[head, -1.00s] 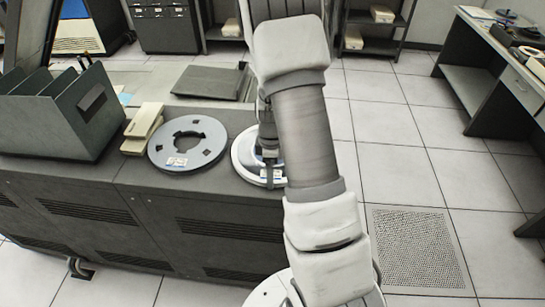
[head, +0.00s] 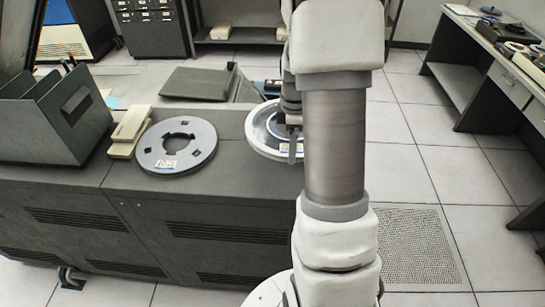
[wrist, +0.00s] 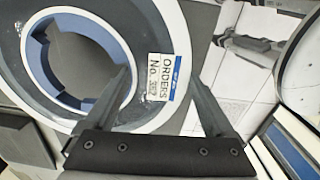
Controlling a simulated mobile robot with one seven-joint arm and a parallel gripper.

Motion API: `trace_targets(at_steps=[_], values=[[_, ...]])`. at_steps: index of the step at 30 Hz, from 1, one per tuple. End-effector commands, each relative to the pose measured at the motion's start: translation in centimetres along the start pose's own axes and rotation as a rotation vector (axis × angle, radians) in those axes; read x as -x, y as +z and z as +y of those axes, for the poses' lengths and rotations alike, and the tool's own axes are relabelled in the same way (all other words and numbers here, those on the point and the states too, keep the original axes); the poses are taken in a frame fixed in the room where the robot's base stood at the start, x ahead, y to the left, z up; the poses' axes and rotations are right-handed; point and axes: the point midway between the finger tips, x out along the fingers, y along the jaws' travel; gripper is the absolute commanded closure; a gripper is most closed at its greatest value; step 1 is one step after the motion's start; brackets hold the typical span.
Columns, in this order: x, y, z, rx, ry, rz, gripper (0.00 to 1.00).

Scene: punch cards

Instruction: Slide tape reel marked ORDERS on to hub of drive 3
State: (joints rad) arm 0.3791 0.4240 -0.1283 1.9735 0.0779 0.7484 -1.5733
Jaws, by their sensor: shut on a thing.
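In the wrist view the tape reel marked ORDERS (wrist: 60,112) has a pale flange, a blue ring around its open centre and a label reading ORDERS. My gripper (wrist: 165,85) is shut on the reel's rim, with its fingers on either side near the label. In the head view the held reel (head: 260,134) is at the right end of the dark cabinet top, partly hidden by my arm; my gripper (head: 291,150) is at its near right edge. I cannot tell whether the reel clears the cabinet. Drive 3 and its hub cannot be identified.
A grey reel (head: 190,158) lies on the cabinet top (head: 225,172), beside beige boxes (head: 128,130) and a dark divided bin (head: 45,140). A dark flat lid (head: 198,84) lies behind. A desk (head: 475,65) stands at right. The tiled floor between is open.

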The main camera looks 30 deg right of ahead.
Motion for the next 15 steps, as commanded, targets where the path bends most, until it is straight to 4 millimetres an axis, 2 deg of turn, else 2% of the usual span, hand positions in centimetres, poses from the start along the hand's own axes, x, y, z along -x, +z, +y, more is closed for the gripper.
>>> trace_targets(at_steps=[1,6,15], values=[[0.6,0.9,0.4,-0.003,0.007,0.000,1.00],[1.8,2.8,0.7,-0.001,0.005,0.000,1.00],[3.9,3.6,0.9,0.002,0.005,-0.001,1.00]])
